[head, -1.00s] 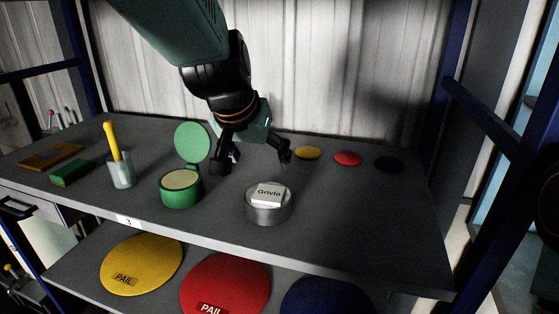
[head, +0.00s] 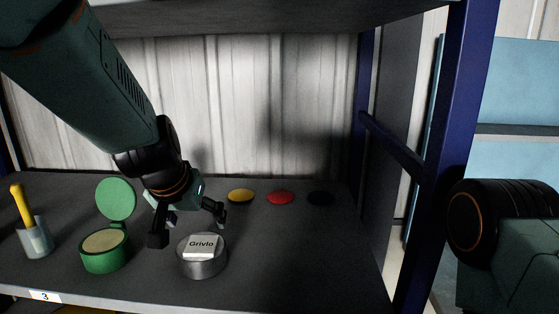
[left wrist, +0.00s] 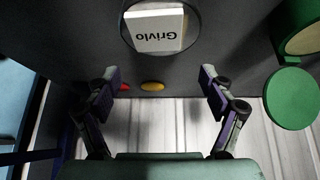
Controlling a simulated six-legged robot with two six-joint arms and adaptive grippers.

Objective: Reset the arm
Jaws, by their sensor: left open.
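My left gripper (head: 190,222) is open and empty in the head view, above the shelf and just behind a round grey tin. In the left wrist view its two fingers (left wrist: 160,84) are spread wide with nothing between them. The grey tin (head: 203,267) holds a white block labelled Grivlo (head: 202,246). The block also shows at the top of the left wrist view (left wrist: 155,30). My right arm shows at the right edge of the head view, but its gripper is out of view.
A green tin (head: 105,257) with raised lid (head: 116,198) stands left of the gripper. A cup (head: 36,238) holds a yellow-handled tool (head: 21,204). Yellow (head: 241,196), red (head: 280,197) and dark (head: 320,198) discs lie behind. A blue post (head: 449,157) bounds the shelf (head: 300,262).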

